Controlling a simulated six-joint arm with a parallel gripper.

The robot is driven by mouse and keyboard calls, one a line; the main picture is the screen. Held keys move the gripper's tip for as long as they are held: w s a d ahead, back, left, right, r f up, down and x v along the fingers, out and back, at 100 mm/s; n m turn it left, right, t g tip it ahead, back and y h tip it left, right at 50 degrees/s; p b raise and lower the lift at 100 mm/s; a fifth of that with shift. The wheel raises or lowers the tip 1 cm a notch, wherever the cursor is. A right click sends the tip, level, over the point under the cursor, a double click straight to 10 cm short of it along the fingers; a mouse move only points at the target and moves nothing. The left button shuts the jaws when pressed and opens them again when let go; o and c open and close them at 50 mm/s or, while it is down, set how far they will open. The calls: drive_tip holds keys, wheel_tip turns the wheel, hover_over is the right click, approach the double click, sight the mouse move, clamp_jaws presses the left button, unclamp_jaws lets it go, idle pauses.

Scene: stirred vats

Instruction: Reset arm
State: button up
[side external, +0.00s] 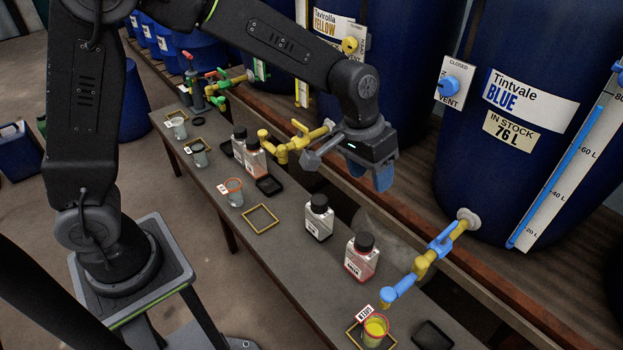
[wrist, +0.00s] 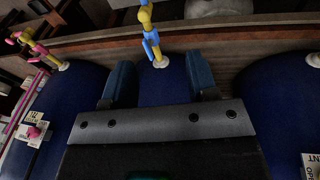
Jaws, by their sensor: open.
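My gripper (side external: 384,176) is raised above the bench in the side view, in front of the big blue vats, with its blue fingers pointing down. It also shows in the wrist view (wrist: 158,85), where the two blue fingers stand wide apart with nothing held between them. The vat labelled Tintvale Blue (side external: 465,130) is to the right of the gripper. Its blue-handled tap (side external: 440,240) sticks out over the bench, and the same kind of blue and yellow tap (wrist: 150,40) shows beyond the fingers in the wrist view.
A cup of yellow liquid (side external: 375,330) stands under the blue tap. A bottle of red liquid (side external: 361,257) and a dark-capped bottle (side external: 319,217) stand on the bench (side external: 300,270). An empty yellow frame (side external: 261,218) lies left of them. A yellow tap (side external: 290,147) juts out near the gripper.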

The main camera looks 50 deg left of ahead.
drive_tip(key=s+a+r+t, duration=0.2)
drive_tip(key=s+a+r, duration=0.6)
drive_tip(key=s+r, duration=0.15)
drive_tip(key=s+a+t+y, duration=0.1)
drive_tip(key=s+a, duration=0.4)
drive_tip(key=s, duration=0.6)
drive_tip(key=shift+s+r+t+y, duration=0.35)
drive_tip(key=shift+s+t+y, duration=0.05)
drive_tip(key=shift+y, duration=0.1)
